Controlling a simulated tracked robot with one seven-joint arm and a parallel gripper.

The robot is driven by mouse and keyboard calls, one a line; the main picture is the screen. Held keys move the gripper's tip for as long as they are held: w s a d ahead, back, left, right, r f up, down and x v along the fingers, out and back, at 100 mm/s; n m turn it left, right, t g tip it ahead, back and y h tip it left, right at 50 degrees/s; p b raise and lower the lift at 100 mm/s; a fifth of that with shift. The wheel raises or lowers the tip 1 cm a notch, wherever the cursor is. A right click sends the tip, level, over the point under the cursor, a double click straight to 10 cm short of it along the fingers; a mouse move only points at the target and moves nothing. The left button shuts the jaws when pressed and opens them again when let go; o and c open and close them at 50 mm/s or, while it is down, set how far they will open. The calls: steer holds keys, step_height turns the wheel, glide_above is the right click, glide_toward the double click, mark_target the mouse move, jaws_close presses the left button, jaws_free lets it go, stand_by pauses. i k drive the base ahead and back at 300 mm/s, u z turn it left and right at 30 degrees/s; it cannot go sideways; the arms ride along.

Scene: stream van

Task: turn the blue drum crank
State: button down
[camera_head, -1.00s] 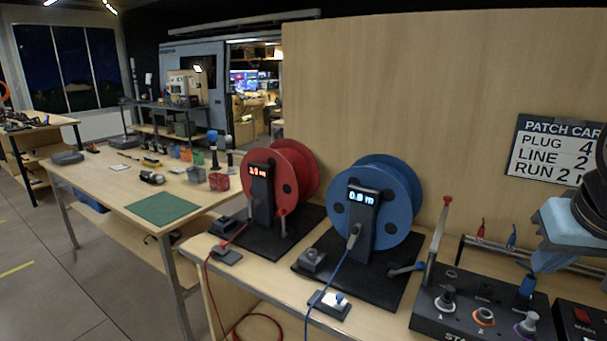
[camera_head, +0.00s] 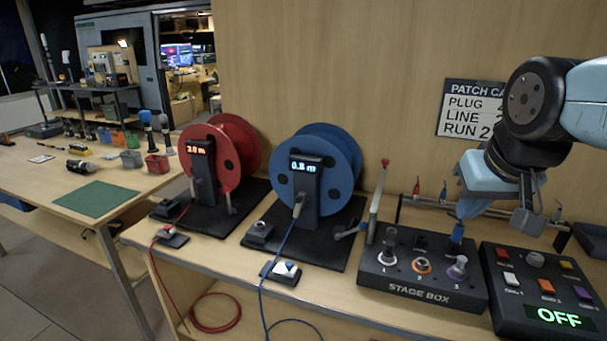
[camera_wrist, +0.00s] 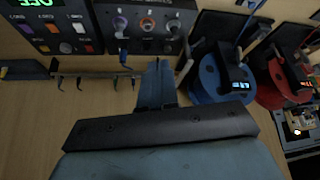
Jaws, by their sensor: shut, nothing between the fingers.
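The blue drum (camera_head: 345,165) stands on a black base, with a display (camera_head: 304,166) on its post that seems to read 0.8 m. The drum also shows in the wrist view (camera_wrist: 207,82), upside down; I cannot make out the crank there. My gripper (camera_head: 468,208) points down above the back of the stage box, to the right of the drum and well apart from the crank. In the wrist view my gripper (camera_wrist: 158,68) is shut and empty.
A red drum (camera_head: 240,150) stands left of the blue one. An upright bar with a red top (camera_head: 376,205) stands between the crank and my gripper. The stage box (camera_head: 425,270) and an OFF panel (camera_head: 550,290) lie in front. A patch card hangs on the wall (camera_head: 470,108).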

mark_target(301, 202)
steer(key=u, duration=1.25)
steer(key=k, duration=1.2)
steer(key=u, duration=0.45)
steer(key=i, duration=1)
steer(key=z, duration=0.05)
